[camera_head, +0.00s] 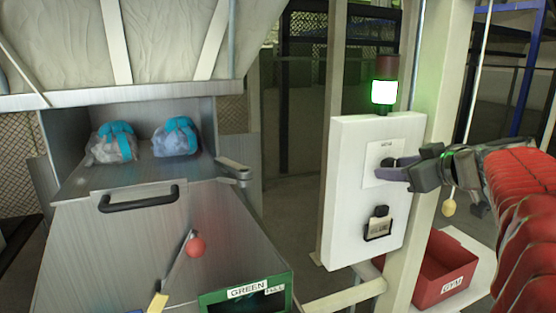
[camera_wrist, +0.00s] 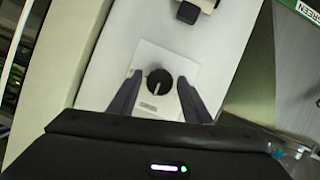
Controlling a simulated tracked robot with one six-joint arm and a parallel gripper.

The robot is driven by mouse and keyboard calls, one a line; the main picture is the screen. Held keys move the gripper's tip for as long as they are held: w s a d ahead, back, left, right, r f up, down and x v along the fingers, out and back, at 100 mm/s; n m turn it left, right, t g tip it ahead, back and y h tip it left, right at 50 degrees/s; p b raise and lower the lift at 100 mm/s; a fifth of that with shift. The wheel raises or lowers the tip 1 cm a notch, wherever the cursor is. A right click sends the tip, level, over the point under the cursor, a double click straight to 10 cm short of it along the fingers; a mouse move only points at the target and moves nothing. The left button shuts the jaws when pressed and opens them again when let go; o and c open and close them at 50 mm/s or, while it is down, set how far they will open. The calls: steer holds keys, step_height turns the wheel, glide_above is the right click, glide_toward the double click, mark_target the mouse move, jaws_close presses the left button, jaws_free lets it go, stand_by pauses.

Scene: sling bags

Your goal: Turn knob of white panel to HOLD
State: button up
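The white panel (camera_head: 345,190) stands upright on a post right of centre. Its black knob (camera_head: 387,162) sits on a paler square plate (camera_head: 378,177) in the panel's upper half. In the wrist view the round knob (camera_wrist: 159,82) carries a white pointer mark toward the picture's bottom, near a small label too small to read. My gripper (camera_head: 404,172) reaches in from the right, close to the knob. In the wrist view my gripper (camera_wrist: 160,78) is open, one finger on each side of the knob, with gaps visible. I cannot tell its exact distance from the panel.
A lit green lamp (camera_head: 384,92) tops the panel, and a card holder (camera_head: 378,226) juts out below the knob. A red bin (camera_head: 440,272) is at lower right. At left, a metal chute (camera_head: 150,230) holds two bags with blue ties (camera_head: 112,143), beside a red-ball lever (camera_head: 196,247).

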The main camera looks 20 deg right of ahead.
steer(key=c, duration=0.7)
steer(key=shift+d, duration=0.25)
steer(key=shift+c, duration=0.8)
steer(key=shift+a, duration=0.25)
steer(key=shift+m, duration=0.3)
steer(key=m+y, duration=0.2)
steer(key=m, duration=0.2)
steer(key=m+t+y, duration=0.1)
steer(key=m+y, duration=0.2)
steer(key=m, duration=0.1)
steer(key=d+m+y, duration=0.1)
steer(key=m+y, duration=0.1)
steer(key=m, duration=0.2)
steer(key=shift+f+t+y, duration=0.3)
steer(key=shift+f+t, duration=0.05)
steer(key=shift+t, duration=0.05)
steer(key=shift+m, duration=0.3)
